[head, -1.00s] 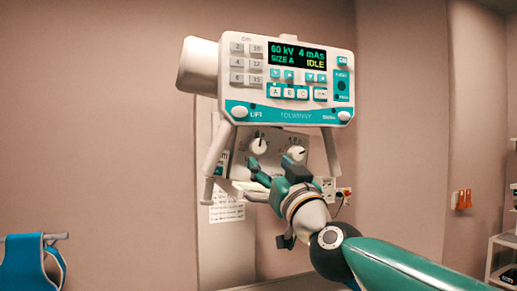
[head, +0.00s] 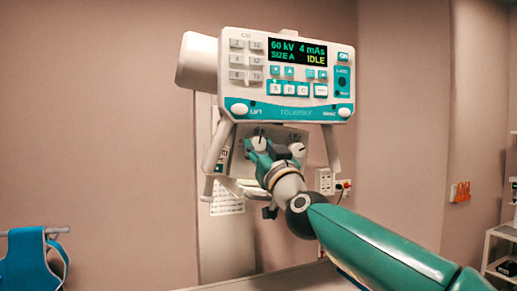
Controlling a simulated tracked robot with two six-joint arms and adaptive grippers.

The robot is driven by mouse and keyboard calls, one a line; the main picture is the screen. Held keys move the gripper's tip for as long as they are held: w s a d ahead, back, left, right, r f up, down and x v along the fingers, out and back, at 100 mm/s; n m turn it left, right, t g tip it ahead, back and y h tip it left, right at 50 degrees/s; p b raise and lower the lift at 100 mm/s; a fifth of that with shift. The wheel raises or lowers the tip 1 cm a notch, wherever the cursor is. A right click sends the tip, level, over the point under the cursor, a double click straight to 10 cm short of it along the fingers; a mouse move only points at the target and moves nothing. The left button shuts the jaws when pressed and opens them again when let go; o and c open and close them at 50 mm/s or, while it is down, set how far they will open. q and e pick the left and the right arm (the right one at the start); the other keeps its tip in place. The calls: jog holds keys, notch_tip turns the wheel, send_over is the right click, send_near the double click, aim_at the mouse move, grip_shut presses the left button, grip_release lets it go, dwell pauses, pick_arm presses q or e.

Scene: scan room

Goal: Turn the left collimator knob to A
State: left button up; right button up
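The white left collimator knob (head: 260,142) shows in the head view on the collimator panel, below the control console. Its lower part is hidden by my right gripper, and its letters are too small to read. My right gripper (head: 260,148) is just in front of this knob, its fingers spread with the knob's top showing between them. I cannot tell whether the fingers touch the knob. The right collimator knob (head: 297,149) is visible to the right of the gripper. My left gripper is not in view.
The control console (head: 290,113) hangs above the panel; its screen (head: 297,53) reads 60 kV, 4 mAs, SIZE A, IDLE. Handle bars (head: 217,146) flank the panel.

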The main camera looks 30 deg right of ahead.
jog(key=c, duration=0.5)
jog(key=shift+r+m+h+p, duration=0.15)
jog(key=shift+m+h+p, duration=0.25)
jog(key=shift+m+p, duration=0.1)
jog(key=shift+m, duration=0.3)
jog(key=o, duration=1.1)
jog(key=v, duration=1.2)
jog(key=shift+a, duration=0.15)
